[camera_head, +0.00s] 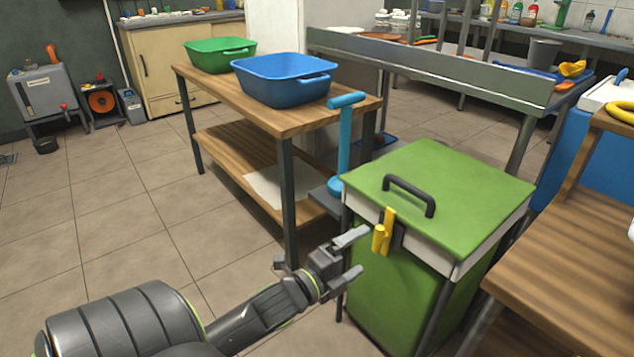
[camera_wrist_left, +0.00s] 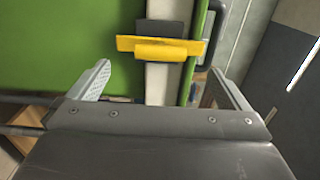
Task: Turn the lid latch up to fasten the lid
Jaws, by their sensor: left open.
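The yellow lid latch (camera_head: 379,239) is on the front of the green press box, at the seam below the green lid (camera_head: 450,185). It stands roughly upright against a dark mounting plate. The lid lies flat on the box, with a dark handle on top. In the left wrist view the yellow latch (camera_wrist_left: 160,48) lies just beyond my fingers, across the pale lid rim. My left gripper (camera_head: 354,254) is open and empty, a short way left of and below the latch, its fingers pointing toward it. In the left wrist view the open fingers (camera_wrist_left: 157,85) flank the latch. My right gripper is out of view.
A blue lever (camera_head: 345,145) rises behind the box's left side. A wooden table (camera_head: 215,90) holds a green tub (camera_head: 210,58) and a blue tub (camera_head: 285,85). A wooden bench (camera_head: 570,260) stands close on the right.

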